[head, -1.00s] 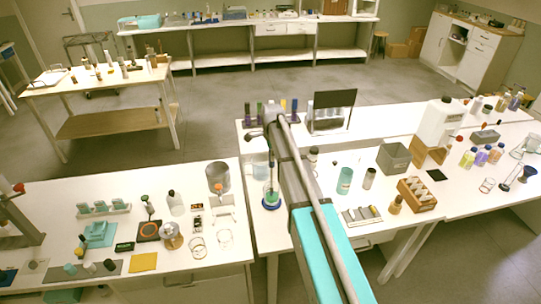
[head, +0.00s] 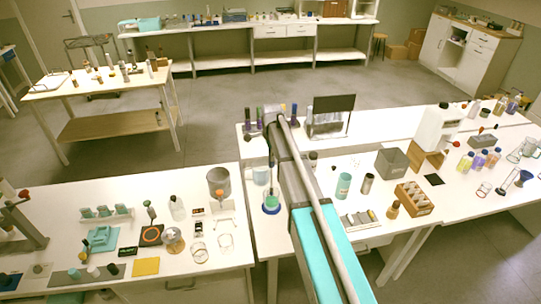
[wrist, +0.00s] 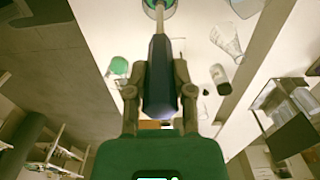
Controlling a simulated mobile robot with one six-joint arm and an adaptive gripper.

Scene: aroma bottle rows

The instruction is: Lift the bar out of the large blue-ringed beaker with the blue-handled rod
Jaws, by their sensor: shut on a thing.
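My gripper (wrist: 158,88) is shut on the dark blue handle of the rod (wrist: 158,70), with one finger on each side. The rod's thin pale shaft runs away from the handle towards a round vessel with a green inside at the top edge of the wrist view. In the head view the large blue-ringed beaker (head: 271,209) stands on the white bench beside my arm, and the rod (head: 270,172) rises above it, roughly upright. The bar cannot be made out in either view. I cannot tell whether the rod's tip touches it.
A clear beaker (head: 260,174) stands close to the left of the rod. A grey cylinder (head: 218,180) is farther left. A teal bottle (head: 343,186) and a wooden vial rack (head: 414,198) stand to the right. The bench in front of the blue-ringed beaker is clear.

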